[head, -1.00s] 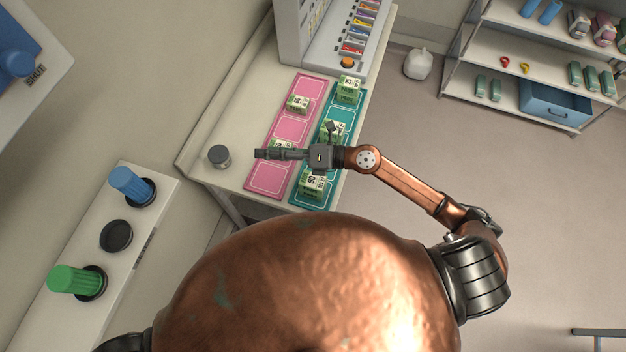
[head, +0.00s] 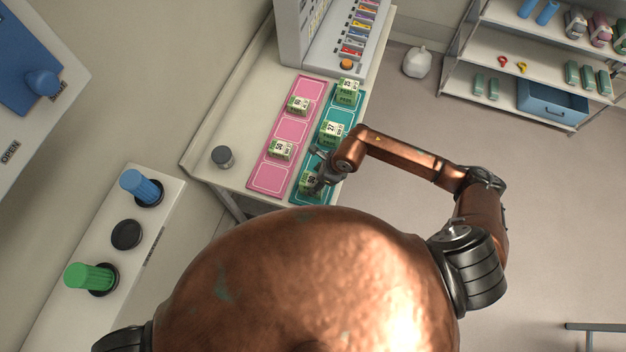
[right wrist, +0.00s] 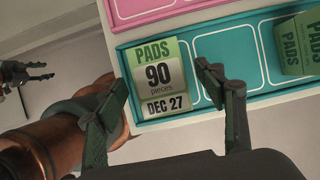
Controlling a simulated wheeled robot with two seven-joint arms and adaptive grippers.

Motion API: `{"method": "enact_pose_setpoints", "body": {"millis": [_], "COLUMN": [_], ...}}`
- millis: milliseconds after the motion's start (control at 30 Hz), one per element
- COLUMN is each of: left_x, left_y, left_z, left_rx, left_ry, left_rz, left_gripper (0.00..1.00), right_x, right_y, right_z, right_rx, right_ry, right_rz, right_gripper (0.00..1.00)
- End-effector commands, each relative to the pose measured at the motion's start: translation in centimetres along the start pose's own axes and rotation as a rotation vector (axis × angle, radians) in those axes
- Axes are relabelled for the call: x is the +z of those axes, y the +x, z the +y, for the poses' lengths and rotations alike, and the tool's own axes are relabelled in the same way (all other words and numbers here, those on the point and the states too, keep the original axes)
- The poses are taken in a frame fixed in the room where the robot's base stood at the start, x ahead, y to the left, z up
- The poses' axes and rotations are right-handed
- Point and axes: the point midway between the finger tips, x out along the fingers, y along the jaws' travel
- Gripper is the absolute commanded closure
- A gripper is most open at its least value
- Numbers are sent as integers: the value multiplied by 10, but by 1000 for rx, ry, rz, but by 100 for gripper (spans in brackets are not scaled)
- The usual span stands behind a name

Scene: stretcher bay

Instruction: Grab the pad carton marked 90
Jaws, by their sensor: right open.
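The pad carton marked 90 (right wrist: 158,80) is green and white and reads "PADS 90 pieces DEC 27" in the right wrist view. It sits on the near end of the teal mat (right wrist: 262,68). In the head view the carton (head: 308,183) is partly covered by my right gripper (head: 317,171). My right gripper (right wrist: 163,79) is open, and in the right wrist view its fingers appear on either side of the carton. I cannot tell whether they touch it. A dark gripper, apparently my left (right wrist: 24,73), shows small at that view's left edge; its jaw state is unclear.
A carton marked 27 (head: 333,131) and another carton (head: 347,91) stand farther along the teal mat. Two cartons (head: 281,149) (head: 298,105) stand on the pink mat (head: 270,177). A grey cylinder (head: 222,157) stands left of the mats. A tall dispenser unit (head: 344,62) stands behind.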

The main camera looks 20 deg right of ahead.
Motion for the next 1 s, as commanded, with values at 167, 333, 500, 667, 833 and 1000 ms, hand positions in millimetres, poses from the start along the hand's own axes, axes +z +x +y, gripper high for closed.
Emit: {"method": "enact_pose_setpoints", "body": {"millis": [167,333,500,667,833,1000], "left_x": [-1,0,0,0,0,1], "left_y": [-6,-5,-5,-5,-5,-5], "left_z": [-2,-2,-2,-2,-2,-2], "left_rx": [-1,-2,-2,-2,-2,-2], "left_ry": [0,0,0,0,0,0], "left_rz": [0,0,0,-1,-1,-2], "left_gripper": [60,60,60,60,60,60], "right_x": [0,-1,-1,0,0,0], "right_y": [16,18,18,18,18,17], "right_z": [0,0,0,0,0,0], "right_rx": [1,0,0,0,0,0], "right_ry": [0,0,0,0,0,0], "right_rz": [0,0,0,0,0,0], "right_gripper": [36,36,44,55,66,78]}}
